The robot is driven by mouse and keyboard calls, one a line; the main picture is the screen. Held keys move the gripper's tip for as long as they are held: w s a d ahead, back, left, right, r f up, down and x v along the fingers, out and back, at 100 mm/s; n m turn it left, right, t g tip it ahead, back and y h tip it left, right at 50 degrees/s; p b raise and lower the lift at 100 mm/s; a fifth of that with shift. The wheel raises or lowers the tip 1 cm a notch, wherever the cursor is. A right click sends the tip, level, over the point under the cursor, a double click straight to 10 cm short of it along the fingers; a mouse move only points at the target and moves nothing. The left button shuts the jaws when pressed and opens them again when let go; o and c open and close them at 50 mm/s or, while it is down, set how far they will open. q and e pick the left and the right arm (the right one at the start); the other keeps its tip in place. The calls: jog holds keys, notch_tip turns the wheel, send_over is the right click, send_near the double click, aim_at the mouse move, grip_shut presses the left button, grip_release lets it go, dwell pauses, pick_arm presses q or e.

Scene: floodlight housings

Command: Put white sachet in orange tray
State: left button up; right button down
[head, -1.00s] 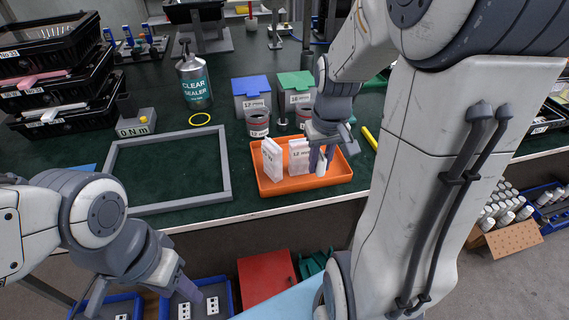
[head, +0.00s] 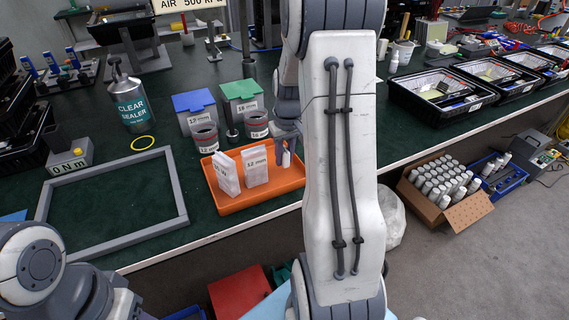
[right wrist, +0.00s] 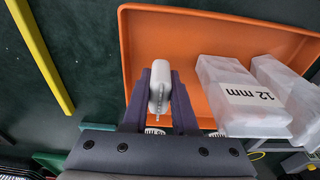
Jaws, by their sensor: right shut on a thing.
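The orange tray (head: 232,205) lies on the green bench top and also fills much of the right wrist view (right wrist: 200,28). My right gripper (head: 285,157) is over the tray's right part, beside the standing white packets. In the right wrist view (right wrist: 160,88) its fingers are shut on the small white sachet (right wrist: 160,80). The sachet also shows as a small white piece in the head view (head: 286,159). I cannot tell whether it touches the tray floor. My left gripper is out of the frame; only its arm shows at bottom left.
Two white packets stand in the tray, one labelled 12 mm (head: 254,167) and one (head: 226,174) to its left. Blue-lidded (head: 195,108) and green-lidded (head: 241,97) bins and striped cups stand behind. A grey frame (head: 178,187) lies left. A yellow bar (right wrist: 38,52) lies outside the tray.

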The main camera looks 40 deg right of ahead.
aim_at(285, 164)
jog(key=shift+f, duration=1.3)
jog(key=shift+f, duration=0.1)
jog(key=shift+f, duration=0.1)
jog(key=c, duration=0.7)
grip_release()
